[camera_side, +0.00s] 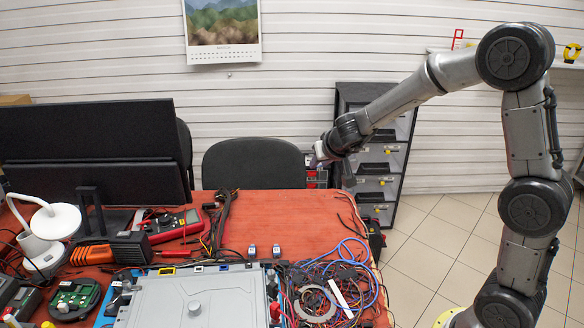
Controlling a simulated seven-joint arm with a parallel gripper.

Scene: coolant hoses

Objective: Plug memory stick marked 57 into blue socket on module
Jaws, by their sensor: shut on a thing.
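My gripper (317,160) is up in the air beyond the far edge of the table, in front of the dark shelf unit. It is shut on a small, pale thing that may be a memory stick; its marking is too small to read. Two small blue-and-white memory sticks (252,251) (276,250) stand apart on the table behind the module; I cannot read their numbers. The module (190,300) is a large grey box at the front.
Tangled blue, red and black wires (335,285) lie right of the module. A multimeter (170,225), a white lamp (50,225) and monitors (95,150) crowd the left. The red table top (290,215) is clear at the back right. A chair (253,165) stands behind.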

